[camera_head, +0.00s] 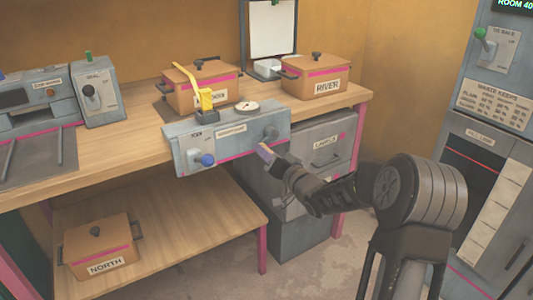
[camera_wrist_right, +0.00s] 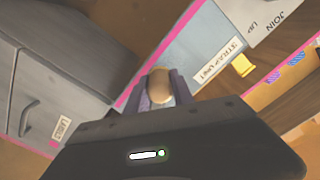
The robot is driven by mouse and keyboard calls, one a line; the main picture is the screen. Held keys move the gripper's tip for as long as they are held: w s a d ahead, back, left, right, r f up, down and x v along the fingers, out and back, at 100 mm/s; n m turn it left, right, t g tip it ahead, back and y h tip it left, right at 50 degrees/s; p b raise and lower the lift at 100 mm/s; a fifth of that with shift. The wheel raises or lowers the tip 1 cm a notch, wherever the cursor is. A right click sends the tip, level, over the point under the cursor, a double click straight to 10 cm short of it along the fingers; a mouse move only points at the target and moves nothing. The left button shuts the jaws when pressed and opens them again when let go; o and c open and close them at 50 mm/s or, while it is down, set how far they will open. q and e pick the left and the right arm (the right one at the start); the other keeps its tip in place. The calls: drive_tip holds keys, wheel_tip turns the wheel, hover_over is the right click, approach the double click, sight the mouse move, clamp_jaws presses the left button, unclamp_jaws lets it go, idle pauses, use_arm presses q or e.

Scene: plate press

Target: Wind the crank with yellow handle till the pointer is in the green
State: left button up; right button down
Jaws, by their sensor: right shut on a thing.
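The grey strap unit (camera_head: 232,136) sits at the table's front edge, with a small round dial (camera_head: 246,106) on top. The dial's pointer and any green zone are too small to read. A grey crank hub (camera_head: 270,132) is on its right front. My right gripper (camera_head: 266,150) is at the crank, just below the hub. In the right wrist view its fingers (camera_wrist_right: 158,92) are shut around a rounded tan-yellow knob (camera_wrist_right: 160,84), which appears to be the crank handle. In the head view the handle is mostly hidden by the fingers. My left gripper is not in view.
Grey LABELS drawers (camera_head: 318,140) stand close behind my right gripper.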

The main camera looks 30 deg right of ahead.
drive_tip(key=shift+w+a+r, duration=0.1)
drive_tip(key=shift+a+r, duration=0.05)
drive_tip(key=shift+r, duration=0.1)
drive_tip(key=c, duration=1.1)
unclamp_jaws()
drive_tip(key=shift+s+f, duration=0.1)
drive_tip(key=shift+s, duration=0.1)
drive_tip(key=shift+s, duration=0.3)
drive_tip(key=s, duration=0.7)
drive_tip(key=shift+p, duration=0.4)
